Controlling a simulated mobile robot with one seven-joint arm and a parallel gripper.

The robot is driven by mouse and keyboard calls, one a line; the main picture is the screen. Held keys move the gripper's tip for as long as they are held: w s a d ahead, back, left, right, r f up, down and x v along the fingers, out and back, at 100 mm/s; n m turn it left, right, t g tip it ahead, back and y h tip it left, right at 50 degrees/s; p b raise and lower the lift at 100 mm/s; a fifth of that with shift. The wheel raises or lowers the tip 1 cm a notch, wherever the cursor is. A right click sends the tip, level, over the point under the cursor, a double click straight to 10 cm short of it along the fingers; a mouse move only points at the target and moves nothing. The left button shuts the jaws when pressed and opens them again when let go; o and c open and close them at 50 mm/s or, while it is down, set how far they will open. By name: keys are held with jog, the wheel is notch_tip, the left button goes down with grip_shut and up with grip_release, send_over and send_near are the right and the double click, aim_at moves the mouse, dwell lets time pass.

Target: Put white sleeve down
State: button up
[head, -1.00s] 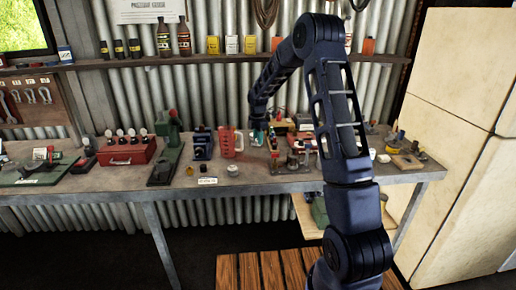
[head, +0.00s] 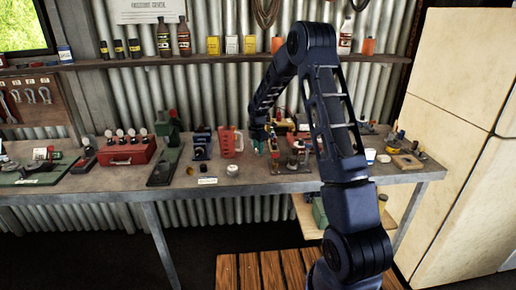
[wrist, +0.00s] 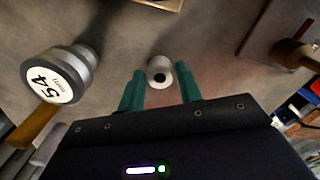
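The white sleeve (wrist: 160,71) is a small, pale, short cylinder with a dark hole, seen in the wrist view at the tips of my gripper (wrist: 161,76). It appears to stand on the bench top. The two green fingers are apart on either side of it, with a narrow gap showing at each side. In the head view my gripper (head: 273,146) is low over the back middle of the bench, partly hidden among small items. I cannot make out the sleeve there.
A grey cylinder marked 54 mm (wrist: 64,76) with a wooden handle lies close left of my gripper in the wrist view. On the bench (head: 262,188), a red jug (head: 230,142) stands left of my gripper and several small parts to its right. The front strip is mostly clear.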

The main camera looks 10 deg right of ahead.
jog(key=shift+o, duration=1.1)
notch_tip(320, 180, up, 12)
jog(key=s+d+r+m+t, duration=0.1)
jog(key=s+d+r+m, duration=0.5)
jog(key=s+r, duration=0.55)
jog(key=s+d+r+m+t, duration=0.1)
jog(key=s+d+r+m, duration=0.25)
jog(key=s, duration=0.45)
jog(key=s+d+r+m+t, duration=0.1)
jog(key=s+d+r+m, duration=0.1)
jog(key=s+m, duration=0.35)
jog(key=s+d+r+m, duration=0.2)
jog(key=s+d, duration=0.1)
jog(key=s, duration=0.6)
jog(key=s+d+f+m+t, duration=0.1)
jog(key=s+m, duration=0.5)
jog(key=s, duration=0.6)
jog(key=shift+s+d+f+t, duration=0.3)
jog(key=shift+d+f, duration=0.45)
jog(key=shift+f, duration=0.15)
